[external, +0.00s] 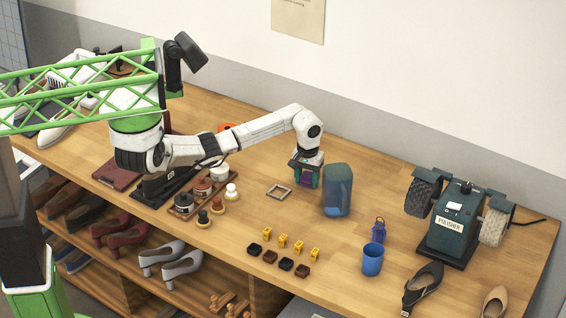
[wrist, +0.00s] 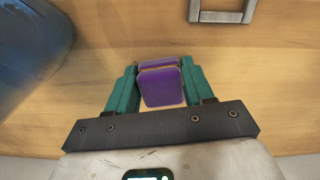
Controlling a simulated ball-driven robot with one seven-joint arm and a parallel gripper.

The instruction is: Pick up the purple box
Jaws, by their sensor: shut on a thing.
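The purple box (wrist: 162,85) sits between the two teal fingers of my gripper (wrist: 158,90) in the wrist view. The fingers are shut on it from both sides. In the external view my gripper (external: 306,176) points down near the back of the wooden table, and a little of the purple box (external: 305,181) shows between the fingers. I cannot tell whether the box touches the table or is just above it.
A large blue-grey container (external: 337,192) stands close to the right of my gripper. A grey square frame (external: 279,191) lies to the left. Small yellow blocks (external: 283,240), a blue cup (external: 372,260), a blue lantern (external: 378,230) and a polisher (external: 452,222) stand farther right and forward.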

